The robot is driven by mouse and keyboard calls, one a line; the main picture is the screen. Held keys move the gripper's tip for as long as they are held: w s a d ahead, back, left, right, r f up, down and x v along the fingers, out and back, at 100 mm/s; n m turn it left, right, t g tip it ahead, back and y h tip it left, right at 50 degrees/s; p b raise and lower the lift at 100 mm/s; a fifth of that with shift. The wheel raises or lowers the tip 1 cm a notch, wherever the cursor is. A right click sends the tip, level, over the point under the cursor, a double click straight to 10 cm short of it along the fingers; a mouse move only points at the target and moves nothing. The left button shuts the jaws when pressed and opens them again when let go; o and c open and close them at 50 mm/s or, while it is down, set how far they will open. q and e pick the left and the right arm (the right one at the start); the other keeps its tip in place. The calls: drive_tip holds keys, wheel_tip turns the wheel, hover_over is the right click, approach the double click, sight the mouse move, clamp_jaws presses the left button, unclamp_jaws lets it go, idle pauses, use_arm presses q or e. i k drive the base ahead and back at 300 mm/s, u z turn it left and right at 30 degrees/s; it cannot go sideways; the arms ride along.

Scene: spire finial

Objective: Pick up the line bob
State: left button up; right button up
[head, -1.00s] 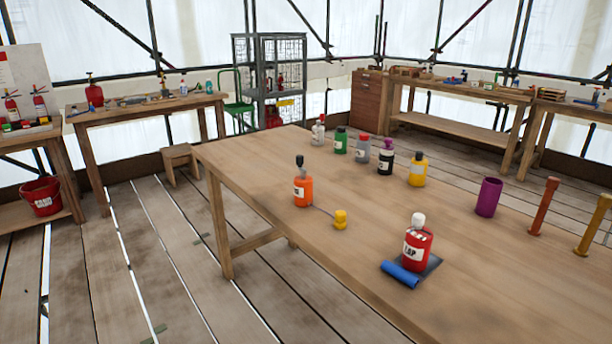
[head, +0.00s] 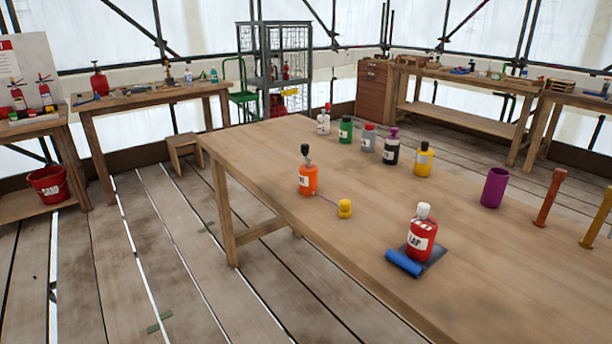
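A small yellow bob (head: 345,208) lies on the long wooden table (head: 290,143) near its left edge. A thin line runs from it to the foot of an orange bottle (head: 308,180) with a dark top and a white label. The bob looks like the line bob, but I cannot read a name on it. Neither of my grippers shows in the head view.
A red bottle (head: 422,237) stands on a dark mat with a blue roll (head: 404,263) at its front. Several bottles, a purple cup (head: 494,188) and an orange-brown post (head: 549,198) stand farther back and right. A stool (head: 185,151) stands on the floor.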

sight(346, 205)
drive_tip(key=u, duration=1.3)
drive_tip(key=i, duration=2.3)
drive_tip(key=z, duration=2.95)
